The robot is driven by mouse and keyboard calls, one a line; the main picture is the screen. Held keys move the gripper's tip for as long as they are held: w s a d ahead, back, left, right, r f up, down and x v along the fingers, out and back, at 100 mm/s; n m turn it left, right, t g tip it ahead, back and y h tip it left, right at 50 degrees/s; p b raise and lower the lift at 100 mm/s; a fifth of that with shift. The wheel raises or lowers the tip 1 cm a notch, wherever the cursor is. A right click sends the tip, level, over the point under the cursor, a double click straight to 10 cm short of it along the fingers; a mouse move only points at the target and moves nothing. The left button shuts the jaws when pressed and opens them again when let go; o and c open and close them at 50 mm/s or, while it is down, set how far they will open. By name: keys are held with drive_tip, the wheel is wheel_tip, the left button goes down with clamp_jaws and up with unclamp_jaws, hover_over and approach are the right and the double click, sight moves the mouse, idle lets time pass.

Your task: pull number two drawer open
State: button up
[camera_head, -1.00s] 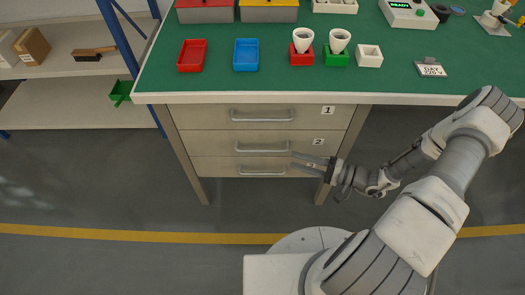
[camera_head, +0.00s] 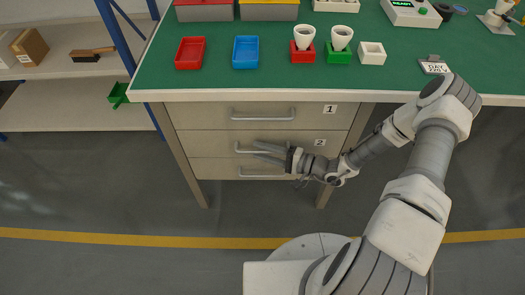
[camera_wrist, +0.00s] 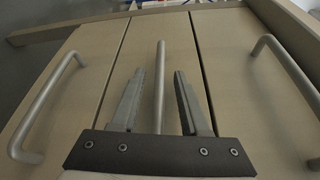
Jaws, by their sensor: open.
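The number two drawer (camera_head: 215,143) is the middle of three in the bench and is shut flush with the others. Its grey bar handle (camera_head: 243,151) is partly hidden by my gripper (camera_head: 266,153), which is at that drawer's front from the right. In the wrist view my gripper (camera_wrist: 158,98) is open, and the middle handle (camera_wrist: 160,75) shows in the gap between its two fingers, apart from both. I cannot tell how deep the bar sits between them. A "2" label (camera_head: 320,142) is right of the handle.
The number one drawer (camera_head: 200,115) is above and an unlabelled bottom drawer (camera_head: 215,170) below, both shut with bar handles. The green bench top (camera_head: 200,83) overhangs them, holding trays and white cups. Bench legs stand either side; the floor in front is clear.

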clamp_jaws()
idle(1.3)
